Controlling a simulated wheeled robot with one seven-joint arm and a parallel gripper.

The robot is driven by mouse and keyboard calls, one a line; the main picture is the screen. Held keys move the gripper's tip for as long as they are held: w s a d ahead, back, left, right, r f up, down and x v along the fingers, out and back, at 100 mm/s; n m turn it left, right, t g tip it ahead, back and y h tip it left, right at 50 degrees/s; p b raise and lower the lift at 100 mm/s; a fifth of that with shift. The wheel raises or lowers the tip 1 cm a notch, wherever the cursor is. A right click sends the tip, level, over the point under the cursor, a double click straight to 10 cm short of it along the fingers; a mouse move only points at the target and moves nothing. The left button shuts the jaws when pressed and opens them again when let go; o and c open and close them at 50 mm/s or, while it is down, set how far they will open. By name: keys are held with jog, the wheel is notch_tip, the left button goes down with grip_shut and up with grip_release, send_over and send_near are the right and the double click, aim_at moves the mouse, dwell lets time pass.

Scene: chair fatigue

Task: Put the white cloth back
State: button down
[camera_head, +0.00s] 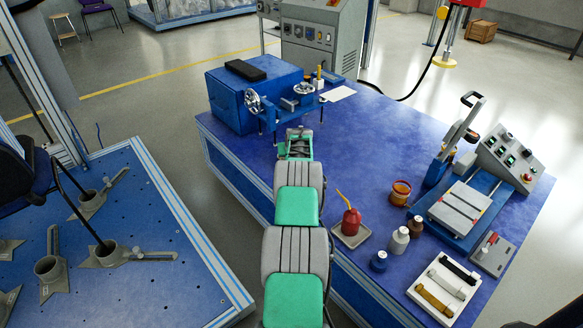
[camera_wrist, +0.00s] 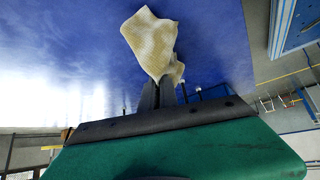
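The white cloth (camera_wrist: 150,42), cream-coloured and crumpled, shows in the wrist view at the tips of my gripper (camera_wrist: 160,86). The two dark fingers are close together with part of the cloth pinched between them, and the rest spreads beyond the tips. In the head view my gripper (camera_head: 298,134) is over the blue table (camera_head: 360,135), just in front of a blue stand with round metal wheels (camera_head: 285,103). I cannot make out the held cloth in the head view; my arm seems to hide it.
A flat white sheet (camera_head: 338,93) lies right of the stand. A blue box (camera_head: 245,100) stands at the left. The table's middle is clear.

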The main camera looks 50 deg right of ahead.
jog(key=s+d+f, duration=0.4)
jog(key=s, duration=0.1)
jog(key=shift+d+f, duration=0.15)
jog(key=shift+f, duration=0.05)
jog(key=c, duration=1.2)
grip_release()
jog(key=shift+r, duration=0.15)
